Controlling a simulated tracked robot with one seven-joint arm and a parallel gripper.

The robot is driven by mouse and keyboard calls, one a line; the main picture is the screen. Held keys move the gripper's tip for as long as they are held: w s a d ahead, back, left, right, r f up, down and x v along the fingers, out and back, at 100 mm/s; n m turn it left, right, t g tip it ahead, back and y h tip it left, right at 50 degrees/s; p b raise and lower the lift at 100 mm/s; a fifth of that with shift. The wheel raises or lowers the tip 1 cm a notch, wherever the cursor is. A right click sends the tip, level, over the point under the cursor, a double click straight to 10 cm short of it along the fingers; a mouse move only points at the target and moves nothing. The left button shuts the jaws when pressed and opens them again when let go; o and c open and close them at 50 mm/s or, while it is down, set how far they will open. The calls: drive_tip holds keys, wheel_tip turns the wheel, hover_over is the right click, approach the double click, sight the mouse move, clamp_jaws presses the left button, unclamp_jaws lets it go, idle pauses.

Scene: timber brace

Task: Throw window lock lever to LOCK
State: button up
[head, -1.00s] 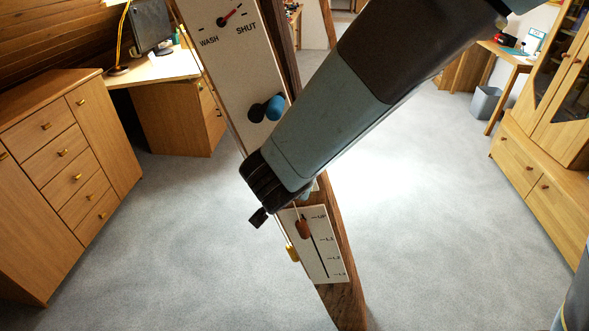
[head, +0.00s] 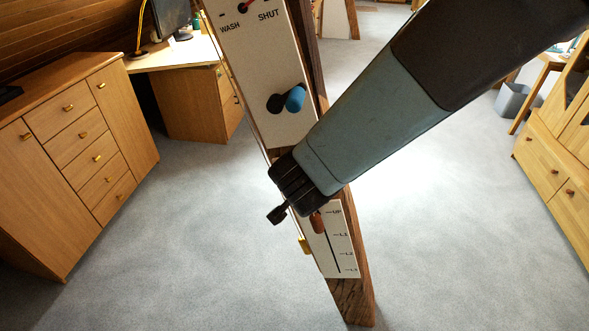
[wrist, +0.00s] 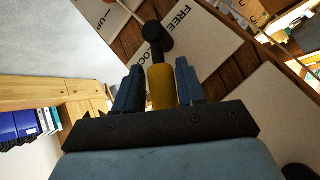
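In the wrist view the lock lever has a yellow handle (wrist: 161,86) and a dark stem with a rounded black end (wrist: 155,34). My gripper (wrist: 160,84) has its two blue-grey fingers close on either side of the yellow handle, apparently shut on it. The lever stands over a pale plate (wrist: 197,32) lettered FREE, with LOCK partly hidden beside it. I cannot tell exactly which word the lever points to. In the head view my gripper (head: 290,190) is at the timber post (head: 352,298), and my arm hides the lever plate.
Above on the post is a white WASH/SHUT panel (head: 285,125) with a blue knob (head: 296,98). Below is a marked slider panel (head: 340,245) with a red-brown knob (head: 318,222). A wooden cabinet (head: 70,150) stands left, another (head: 555,165) right. Carpet between is clear.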

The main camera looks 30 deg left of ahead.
drive_tip(key=shift+w+r, duration=0.1)
drive_tip(key=shift+s+d+r, duration=0.15)
drive_tip(key=shift+s+r, duration=0.15)
drive_tip(key=shift+r, duration=0.1)
drive_tip(key=v, duration=1.2)
drive_tip(key=shift+s+r, duration=0.15)
drive_tip(key=shift+s, duration=0.15)
drive_tip(key=shift+d, duration=0.1)
